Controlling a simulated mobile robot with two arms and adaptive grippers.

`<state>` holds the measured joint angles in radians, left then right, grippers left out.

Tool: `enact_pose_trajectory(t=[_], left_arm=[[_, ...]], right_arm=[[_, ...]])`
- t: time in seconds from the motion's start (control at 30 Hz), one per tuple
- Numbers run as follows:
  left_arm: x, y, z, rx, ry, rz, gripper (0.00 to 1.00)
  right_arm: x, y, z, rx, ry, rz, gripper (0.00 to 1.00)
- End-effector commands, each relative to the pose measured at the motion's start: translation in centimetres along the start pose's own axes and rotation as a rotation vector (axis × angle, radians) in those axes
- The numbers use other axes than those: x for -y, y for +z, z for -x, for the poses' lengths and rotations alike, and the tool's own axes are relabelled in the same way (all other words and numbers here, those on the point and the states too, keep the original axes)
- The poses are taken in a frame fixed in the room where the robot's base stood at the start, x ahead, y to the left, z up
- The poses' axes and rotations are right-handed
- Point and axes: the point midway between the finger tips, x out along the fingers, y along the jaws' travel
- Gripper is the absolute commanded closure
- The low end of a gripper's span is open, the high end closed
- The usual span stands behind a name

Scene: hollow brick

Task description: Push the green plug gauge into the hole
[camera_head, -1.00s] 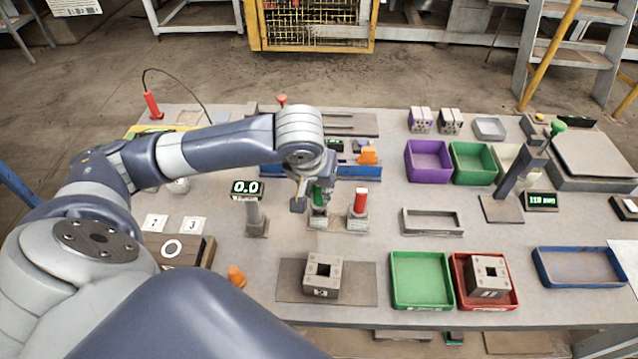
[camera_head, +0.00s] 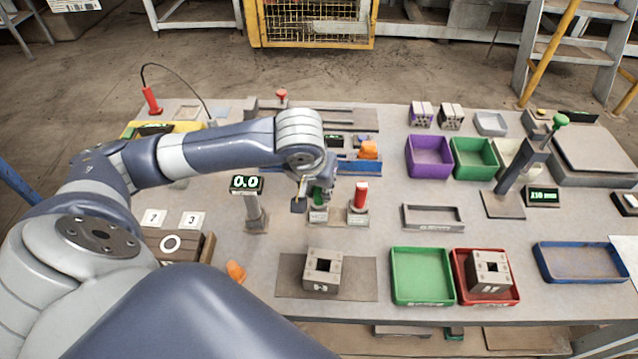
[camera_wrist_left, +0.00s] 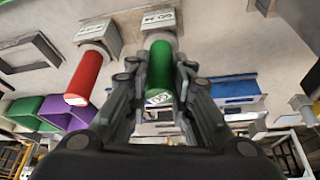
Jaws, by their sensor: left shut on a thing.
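The green plug gauge (camera_wrist_left: 160,70) stands at its grey holder block (camera_head: 318,217). My left gripper (camera_wrist_left: 158,82) is shut around the green gauge, one finger on each side. In the head view the gauge is largely hidden by my left gripper (camera_head: 314,196). Whether its lower end is still in the holder, I cannot tell. A hollow brick (camera_head: 323,283) with a square hole in its top sits on a grey mat (camera_head: 362,280) near the front, apart from the gripper. My right gripper is not in view.
A red plug gauge (camera_head: 361,196) stands close to the right of the green one. A post with a 0.0 display (camera_head: 247,183) stands to the left. A green tray (camera_head: 421,300) and a red tray (camera_head: 463,302) holding another brick lie right of the mat.

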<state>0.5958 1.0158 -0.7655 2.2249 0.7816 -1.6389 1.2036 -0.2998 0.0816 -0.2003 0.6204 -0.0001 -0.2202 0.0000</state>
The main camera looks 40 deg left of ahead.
Motion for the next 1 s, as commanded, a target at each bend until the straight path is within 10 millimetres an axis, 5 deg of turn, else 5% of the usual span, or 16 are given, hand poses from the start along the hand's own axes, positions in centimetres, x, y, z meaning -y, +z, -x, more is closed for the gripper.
enact_pose_trajectory(t=[0.17, 0.2, 0.3, 0.7, 1.0], left_arm=[[0.0, 0.1, -0.3, 0.0, 0.0, 0.0, 1.0], [0.0, 0.1, -0.3, -0.001, 0.001, 0.0, 0.75], [0.0, 0.1, -0.3, -0.001, 0.001, 0.0, 0.56], [-0.1, 0.1, 0.2, -0.002, 0.002, 0.0, 0.56], [-0.1, 0.0, 5.8, -0.006, 0.004, -0.001, 0.56]], right_arm=[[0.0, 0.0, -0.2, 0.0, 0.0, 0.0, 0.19], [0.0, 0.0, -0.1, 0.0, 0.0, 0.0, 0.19], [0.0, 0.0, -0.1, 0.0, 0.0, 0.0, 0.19], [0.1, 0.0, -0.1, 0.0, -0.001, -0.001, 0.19], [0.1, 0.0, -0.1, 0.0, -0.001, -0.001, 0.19]])
